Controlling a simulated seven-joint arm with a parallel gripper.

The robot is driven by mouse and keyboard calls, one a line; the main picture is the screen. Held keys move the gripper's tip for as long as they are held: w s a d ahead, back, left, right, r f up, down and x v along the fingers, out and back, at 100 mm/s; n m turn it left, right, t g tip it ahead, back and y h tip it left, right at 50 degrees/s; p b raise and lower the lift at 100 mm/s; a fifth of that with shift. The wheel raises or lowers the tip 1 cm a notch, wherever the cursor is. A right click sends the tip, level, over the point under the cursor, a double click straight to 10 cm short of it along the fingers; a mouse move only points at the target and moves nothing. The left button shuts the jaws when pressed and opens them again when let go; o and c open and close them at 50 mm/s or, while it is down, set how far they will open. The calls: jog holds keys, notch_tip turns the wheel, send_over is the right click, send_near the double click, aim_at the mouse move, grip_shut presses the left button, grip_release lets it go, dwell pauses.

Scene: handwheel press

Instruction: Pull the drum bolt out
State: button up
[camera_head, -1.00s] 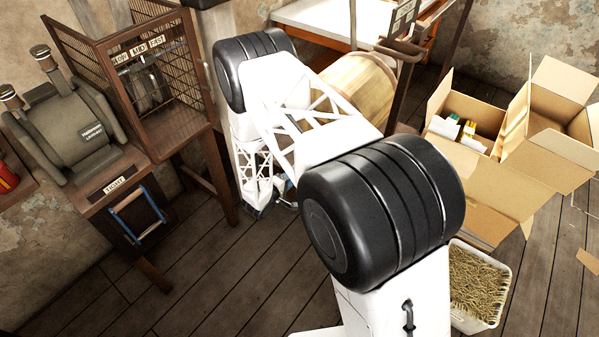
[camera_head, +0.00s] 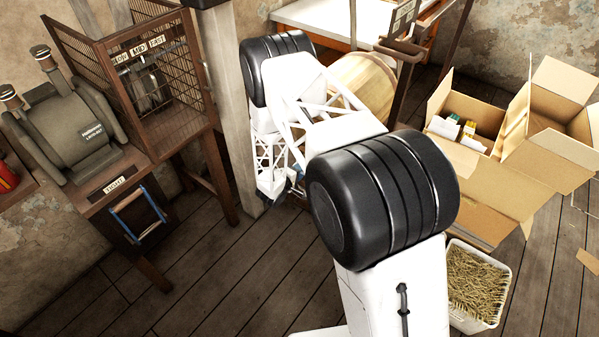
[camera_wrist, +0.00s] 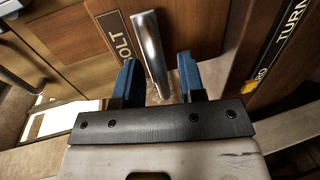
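The drum bolt (camera_wrist: 149,48) is a shiny metal bar in the wrist view, in front of a brown wooden panel. A label (camera_wrist: 118,37) reading "BOLT", partly cut by the bolt's surroundings, is beside it on the left. My gripper (camera_wrist: 156,66) has two blue fingers that stand apart, one on each side of the bar's near end. I see gaps between the bar and both fingers. The pale wooden drum (camera_head: 362,84) shows in the head view behind my arm. The bolt and my fingertips cannot be made out clearly there.
A post with a "TURN" label (camera_wrist: 285,40) stands close on the right in the wrist view. Open cardboard boxes (camera_head: 480,190) and a straw-filled bin (camera_head: 478,285) are at the right. A wooden cabinet (camera_head: 160,90) stands at the left.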

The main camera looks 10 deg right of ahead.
jog(key=shift+w+d, duration=0.1)
jog(key=shift+d, duration=0.05)
grip_shut()
dwell(0.4)
jog(key=shift+f+v, duration=0.2)
jog(key=shift+v, duration=0.85)
jog(key=shift+f+v, duration=0.25)
jog(key=shift+v, duration=0.8)
grip_release()
